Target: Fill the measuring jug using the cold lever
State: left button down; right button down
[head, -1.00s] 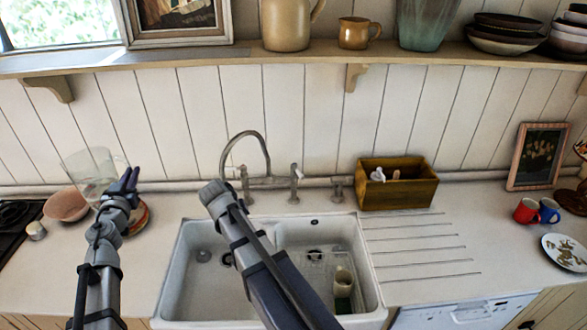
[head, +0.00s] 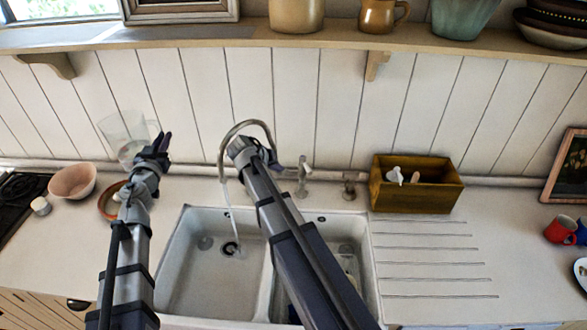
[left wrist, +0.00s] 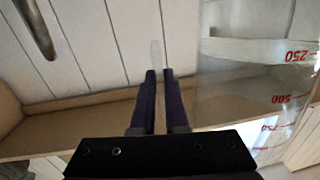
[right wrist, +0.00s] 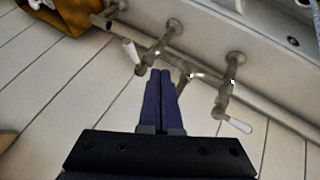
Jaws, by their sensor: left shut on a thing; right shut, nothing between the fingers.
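The clear measuring jug (head: 122,140) is held above the counter, left of the sink. My left gripper (head: 162,143) is shut on it at its right side; red marks on the jug (left wrist: 275,98) show in the left wrist view. Water runs from the curved tap spout (head: 245,123) into the left basin near its drain, well right of the jug. My right gripper (head: 274,160) is shut and empty at the tap. In the right wrist view its fingertips (right wrist: 160,74) are between two white-tipped levers, one to the left (right wrist: 132,52) and one to the right (right wrist: 236,125). I cannot tell any contact.
The white double sink (head: 190,285) lies below the tap; my right arm hides part of it. A wooden box (head: 417,197) stands right of the tap. A pink bowl (head: 73,182) and small white pot (head: 41,206) are at left. A shelf (head: 320,42) runs above.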

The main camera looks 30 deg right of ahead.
aim_at(306, 165)
jog(key=w+d+f+b, duration=0.1)
jog(key=d+f+b, duration=0.5)
jog(key=d, duration=0.3)
jog(key=shift+w+d+f, duration=0.2)
jog(key=shift+w+f, duration=0.1)
jog(key=shift+w, duration=0.1)
jog(key=shift+s+d, duration=0.1)
jog(key=shift+s, duration=0.05)
